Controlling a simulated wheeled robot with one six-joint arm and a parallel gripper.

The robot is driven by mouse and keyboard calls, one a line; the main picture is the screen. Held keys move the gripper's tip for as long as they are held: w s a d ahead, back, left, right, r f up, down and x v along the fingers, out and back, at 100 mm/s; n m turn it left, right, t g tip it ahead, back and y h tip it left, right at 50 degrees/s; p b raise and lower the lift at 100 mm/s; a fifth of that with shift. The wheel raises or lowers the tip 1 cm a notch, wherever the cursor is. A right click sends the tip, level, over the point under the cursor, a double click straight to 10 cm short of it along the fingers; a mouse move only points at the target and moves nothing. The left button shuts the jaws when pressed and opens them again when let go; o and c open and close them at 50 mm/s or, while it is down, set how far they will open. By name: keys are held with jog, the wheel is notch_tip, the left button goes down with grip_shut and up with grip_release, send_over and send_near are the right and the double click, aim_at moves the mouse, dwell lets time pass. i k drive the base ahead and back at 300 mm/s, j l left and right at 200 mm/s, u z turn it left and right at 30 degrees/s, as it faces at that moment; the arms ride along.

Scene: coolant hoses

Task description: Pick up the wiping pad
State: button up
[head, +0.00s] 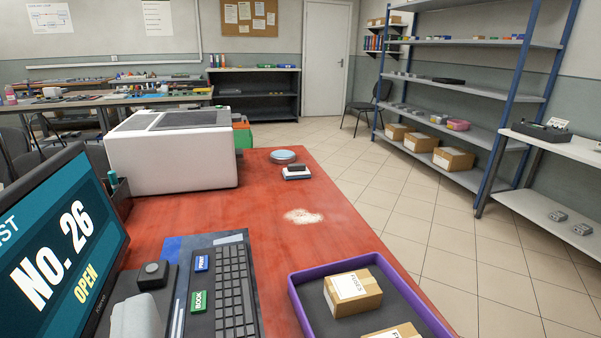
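A small block with a dark top and a pale base (297,172) lies on the red tabletop (262,238), toward its far end; it looks like the wiping pad. A round, flat blue-grey disc (283,156) lies just behind it, and I cannot tell for sure what it is. A patch of whitish powder or spill (303,216) is on the tabletop nearer to me than the block. Nothing covers the block. My gripper is not in view.
A purple-rimmed tray (297,294) with cardboard boxes (352,291) stands front right. A keyboard (235,290) and a screen reading "No. 26 OPEN" (62,245) are at left. A large white machine (172,155) stands left of the block. The tabletop around the block's right side is clear.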

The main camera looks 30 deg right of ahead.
aim_at(295, 171)
jog(key=l, duration=1.05)
jog(key=k+l+u, duration=0.1)
jog(key=l, duration=1)
jog(key=i+l, duration=0.15)
jog(key=l, duration=0.25)
jog(key=i+l, duration=0.2)
jog(key=l, duration=0.2)
jog(key=i+l+u, duration=0.1)
jog(key=l, duration=0.3)
jog(key=i+l, duration=0.25)
jog(key=l, duration=0.15)
jog(key=i+j+u, duration=0.1)
jog(key=i, duration=0.8)
